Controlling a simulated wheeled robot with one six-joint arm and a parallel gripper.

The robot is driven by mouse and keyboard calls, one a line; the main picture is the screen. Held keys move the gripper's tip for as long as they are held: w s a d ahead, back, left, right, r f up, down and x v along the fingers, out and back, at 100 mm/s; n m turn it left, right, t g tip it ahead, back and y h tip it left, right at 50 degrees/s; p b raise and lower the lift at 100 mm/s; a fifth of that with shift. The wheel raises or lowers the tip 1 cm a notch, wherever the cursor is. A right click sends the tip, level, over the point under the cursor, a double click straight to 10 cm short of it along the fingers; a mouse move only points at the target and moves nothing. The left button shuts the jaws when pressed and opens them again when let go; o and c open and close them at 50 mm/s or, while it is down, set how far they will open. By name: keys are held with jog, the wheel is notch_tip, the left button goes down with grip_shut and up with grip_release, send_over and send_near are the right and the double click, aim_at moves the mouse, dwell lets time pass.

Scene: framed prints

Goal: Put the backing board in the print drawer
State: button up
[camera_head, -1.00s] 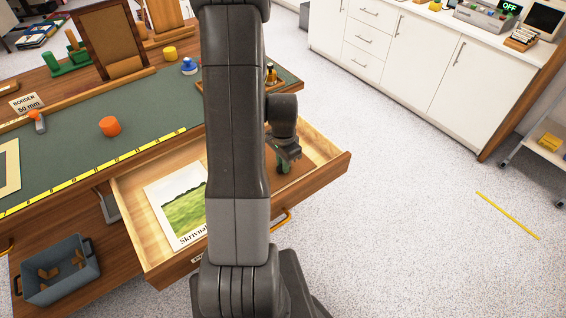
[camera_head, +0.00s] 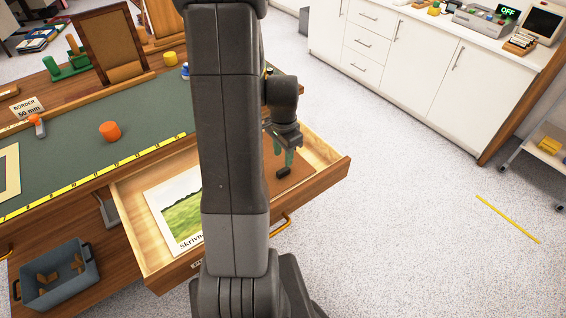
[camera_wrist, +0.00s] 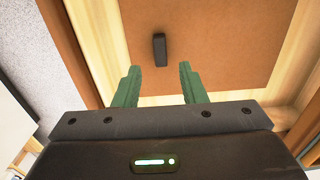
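The backing board (camera_head: 302,169) is a flat brown panel lying in the right part of the open print drawer (camera_head: 325,182). A black block-like grip (camera_head: 284,172) stands on the board. In the wrist view the board (camera_wrist: 215,45) lies inside the pale wooden drawer walls, with its black grip (camera_wrist: 159,50) beyond and between my fingertips. My gripper (camera_head: 284,154) is above the board, its green fingers apart. The wrist view shows my gripper (camera_wrist: 157,76) open and empty. My arm hides the middle of the drawer.
A landscape print (camera_head: 178,213) lies in the drawer's left part. The green bench top (camera_head: 75,155) holds an orange knob-like object (camera_head: 110,131). A grey crate (camera_head: 60,285) sits low at left. White cabinets (camera_head: 410,50) stand behind; floor at right is mostly clear.

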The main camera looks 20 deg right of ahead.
notch_tip(320, 180, up, 5)
jog(key=shift+r, duration=0.2)
jog(key=shift+c, duration=0.2)
dwell(1.1)
